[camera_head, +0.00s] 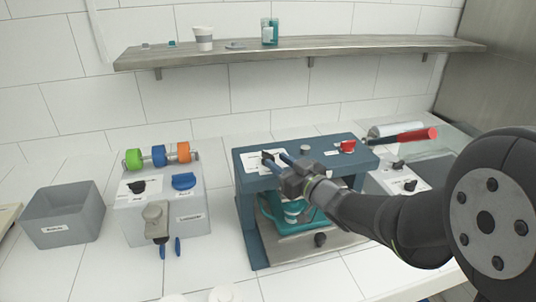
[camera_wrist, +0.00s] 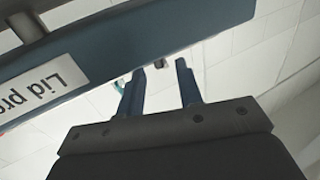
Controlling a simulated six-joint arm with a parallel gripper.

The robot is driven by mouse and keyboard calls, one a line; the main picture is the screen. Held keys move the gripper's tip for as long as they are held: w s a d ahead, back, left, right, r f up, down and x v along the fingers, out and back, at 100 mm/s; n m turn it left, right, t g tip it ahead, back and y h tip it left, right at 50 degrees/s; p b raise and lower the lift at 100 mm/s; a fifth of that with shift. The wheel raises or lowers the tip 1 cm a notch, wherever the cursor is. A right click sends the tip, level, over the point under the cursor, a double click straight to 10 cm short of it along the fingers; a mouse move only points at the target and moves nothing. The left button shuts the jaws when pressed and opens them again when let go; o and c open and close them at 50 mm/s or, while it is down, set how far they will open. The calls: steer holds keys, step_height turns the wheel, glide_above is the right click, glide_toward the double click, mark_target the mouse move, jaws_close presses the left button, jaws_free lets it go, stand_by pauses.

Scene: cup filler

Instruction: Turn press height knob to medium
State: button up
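The lid press (camera_head: 245,222) is a dark blue frame in the middle of the counter. A black knob (camera_head: 268,158) sits on a white label plate at the left of its top. A red knob (camera_head: 347,146) is at the right of the top, and another black knob (camera_head: 320,240) is at the lower front. I cannot read which one sets press height. My gripper (camera_head: 276,157) is over the press top, its fingertips close to the black knob at the left. In the wrist view my gripper (camera_wrist: 161,75) has its fingers apart, with no object visibly held between them.
Left of the press stand a grey-white machine (camera_head: 195,215) with coloured rings and a grey bin (camera_head: 62,215). Another machine (camera_head: 400,180) stands to the right, partly behind my arm. The "Lid pr…" label (camera_wrist: 45,85) shows beside my gripper.

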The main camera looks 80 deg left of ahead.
mark_target(274, 158)
steer(key=x, duration=0.5)
steer(key=shift+a, duration=0.15)
jaws_close()
